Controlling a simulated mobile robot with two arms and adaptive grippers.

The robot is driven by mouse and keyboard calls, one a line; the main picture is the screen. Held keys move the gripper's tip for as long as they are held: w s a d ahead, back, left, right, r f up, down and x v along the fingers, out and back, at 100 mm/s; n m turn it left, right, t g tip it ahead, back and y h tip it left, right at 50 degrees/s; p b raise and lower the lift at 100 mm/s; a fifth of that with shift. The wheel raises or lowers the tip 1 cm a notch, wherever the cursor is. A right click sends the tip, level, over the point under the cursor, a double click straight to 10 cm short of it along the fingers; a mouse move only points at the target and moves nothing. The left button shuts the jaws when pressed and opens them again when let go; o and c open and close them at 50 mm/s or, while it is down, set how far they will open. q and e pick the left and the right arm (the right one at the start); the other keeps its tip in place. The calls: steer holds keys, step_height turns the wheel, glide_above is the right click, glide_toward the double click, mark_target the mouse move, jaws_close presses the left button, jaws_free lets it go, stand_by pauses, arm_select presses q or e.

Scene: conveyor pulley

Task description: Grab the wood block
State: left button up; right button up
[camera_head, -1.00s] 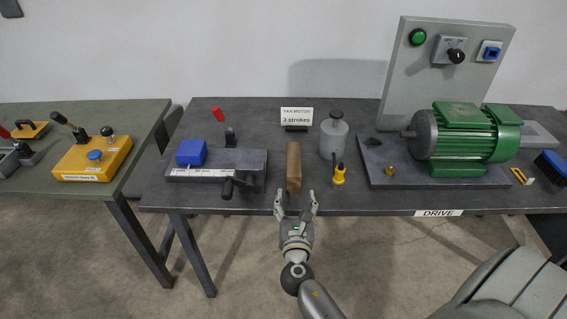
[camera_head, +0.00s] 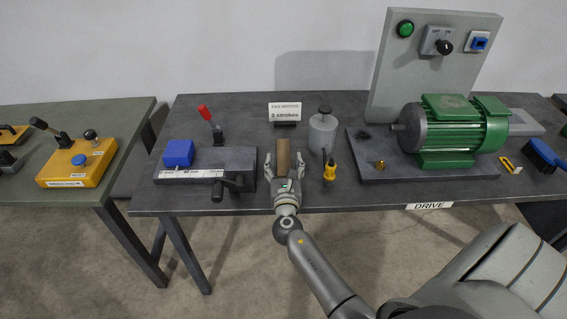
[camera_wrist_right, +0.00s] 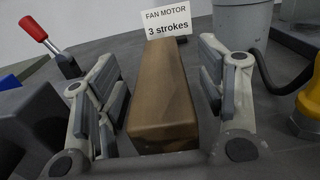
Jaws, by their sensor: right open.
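The wood block (camera_head: 283,158) is a long brown bar lying on the dark table, its length pointing away from me. My right gripper (camera_head: 284,165) is open, with one finger on each side of the block's near part. In the right wrist view the block (camera_wrist_right: 163,95) lies between the two spread fingers of the gripper (camera_wrist_right: 165,90), with a visible gap on each side. The near end of the block is close to the palm. My left gripper is not in view.
The clamp fixture with a black crank (camera_head: 229,184) stands close on the left. A sign (camera_head: 285,112) is behind the block. A green motor (camera_head: 455,130) stands further right.

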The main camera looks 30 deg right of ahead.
steer(key=shift+x, duration=1.1)
steer(key=c, duration=1.1)
steer(key=shift+c, duration=1)
steer(key=shift+r, duration=0.1)
